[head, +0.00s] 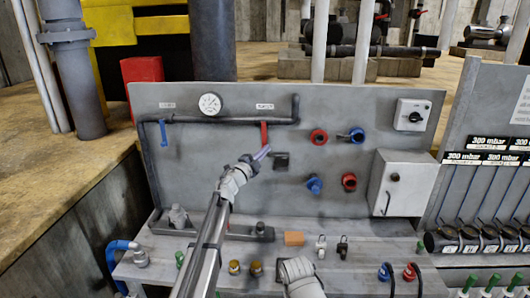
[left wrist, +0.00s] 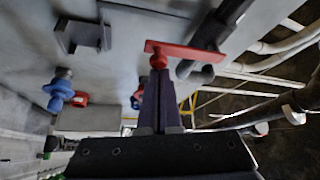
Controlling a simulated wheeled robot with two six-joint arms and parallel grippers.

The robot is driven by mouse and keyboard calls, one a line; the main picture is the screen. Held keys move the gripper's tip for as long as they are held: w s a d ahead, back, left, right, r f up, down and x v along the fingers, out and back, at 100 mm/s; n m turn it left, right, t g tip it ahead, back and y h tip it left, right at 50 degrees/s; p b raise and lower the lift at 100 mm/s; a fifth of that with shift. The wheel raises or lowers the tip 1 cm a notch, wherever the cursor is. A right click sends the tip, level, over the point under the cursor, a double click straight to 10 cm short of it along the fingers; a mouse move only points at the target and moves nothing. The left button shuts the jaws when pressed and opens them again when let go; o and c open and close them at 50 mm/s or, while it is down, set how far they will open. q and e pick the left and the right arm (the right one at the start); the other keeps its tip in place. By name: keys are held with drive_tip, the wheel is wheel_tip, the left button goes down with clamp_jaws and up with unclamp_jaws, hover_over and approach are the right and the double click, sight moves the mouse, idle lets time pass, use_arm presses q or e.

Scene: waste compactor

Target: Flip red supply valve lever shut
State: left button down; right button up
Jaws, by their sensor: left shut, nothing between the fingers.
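The red valve lever (head: 264,133) hangs straight down from the dark horizontal pipe on the grey panel, below a small label. My left gripper (head: 262,153) is shut and empty, its tips at the lever's lower end. In the left wrist view the shut fingers (left wrist: 159,85) point at the red lever (left wrist: 190,51), tips close to the red knob at its end. I cannot tell whether they touch. A pale ribbed part at the bottom of the head view seems to be my right arm; its fingers cannot be made out.
A blue lever (head: 163,133) hangs from the same pipe at left, near a round gauge (head: 210,104). A dark block (head: 281,161) juts out just right of my left gripper. Red and blue fittings (head: 319,136) and a grey box (head: 404,183) stand farther right. Small parts lie on the ledge below.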

idle(0.3)
use_arm(q)
drive_tip(key=s+a, duration=0.1)
drive_tip(key=s, duration=0.8)
drive_tip(key=shift+s+a, duration=0.15)
drive_tip(key=shift+a, duration=0.1)
drive_tip(key=shift+f, duration=0.15)
